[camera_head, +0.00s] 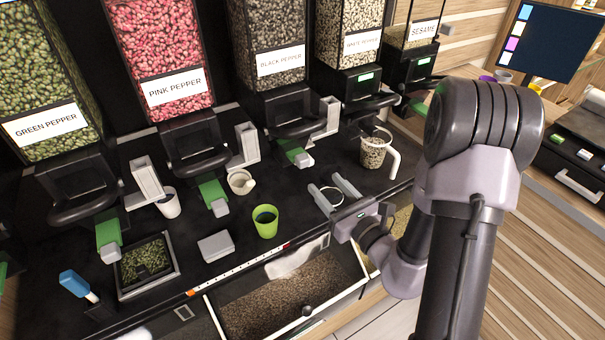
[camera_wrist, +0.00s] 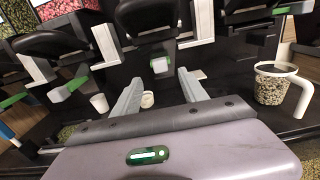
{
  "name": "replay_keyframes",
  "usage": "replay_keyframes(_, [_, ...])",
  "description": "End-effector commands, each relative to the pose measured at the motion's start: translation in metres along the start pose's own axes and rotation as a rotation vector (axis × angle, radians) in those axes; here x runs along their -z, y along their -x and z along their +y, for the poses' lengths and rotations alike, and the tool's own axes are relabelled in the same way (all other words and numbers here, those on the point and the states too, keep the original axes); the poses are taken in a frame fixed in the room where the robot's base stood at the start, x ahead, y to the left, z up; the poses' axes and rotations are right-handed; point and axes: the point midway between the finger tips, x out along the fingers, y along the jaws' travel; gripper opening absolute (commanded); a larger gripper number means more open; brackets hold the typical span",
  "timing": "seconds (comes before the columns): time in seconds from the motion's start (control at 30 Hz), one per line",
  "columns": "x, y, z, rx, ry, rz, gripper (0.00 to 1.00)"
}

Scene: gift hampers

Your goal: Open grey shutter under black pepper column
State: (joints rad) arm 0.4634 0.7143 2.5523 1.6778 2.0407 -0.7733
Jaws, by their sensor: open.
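The black pepper column (camera_head: 277,62) hangs at the back with a black dispenser under it. Below it is a green slide with a light grey end block (camera_head: 305,160), taken as the shutter. In the wrist view the grey block (camera_wrist: 160,65) shows just ahead, between the finger lines. My gripper (camera_head: 325,183) is open and empty, in front of and apart from the block. Its two fingers also show in the wrist view (camera_wrist: 159,77). A small round white vessel shows between the fingers; how far below them I cannot tell.
A mug of pepper (camera_head: 373,154) stands to the right. A green cup (camera_head: 265,222), grey box (camera_head: 216,246) and white mortar (camera_head: 241,183) stand to the left. Upright pale brackets (camera_head: 331,112) flank the dispensers. An open drawer of grains (camera_head: 356,287) juts out in front.

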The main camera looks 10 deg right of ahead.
Motion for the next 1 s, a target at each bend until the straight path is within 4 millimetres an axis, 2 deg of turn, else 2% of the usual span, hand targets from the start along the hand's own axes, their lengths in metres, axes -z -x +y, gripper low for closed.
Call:
replay_keyframes(0.03, [0.012,-0.011,0.002,-0.005,0.009,-0.007,0.51])
replay_keyframes(0.07, [0.011,-0.021,0.003,-0.009,0.01,-0.007,0.51])
replay_keyframes(0.2, [-0.001,-0.061,0.003,-0.006,0.0,-0.001,0.51])
replay_keyframes(0.4, [-0.001,-0.102,0.002,-0.003,-0.001,-0.001,0.51])
replay_keyframes(0.6, [-0.001,-0.117,0.001,-0.001,-0.002,0.0,0.51])
replay_keyframes(0.83, [-0.001,-0.118,0.001,-0.001,-0.002,0.001,0.51])
replay_keyframes(0.87, [-0.001,-0.118,0.001,-0.001,-0.002,0.001,0.47])
replay_keyframes(1.0, [-0.001,-0.118,0.001,-0.001,-0.002,0.001,0.2])
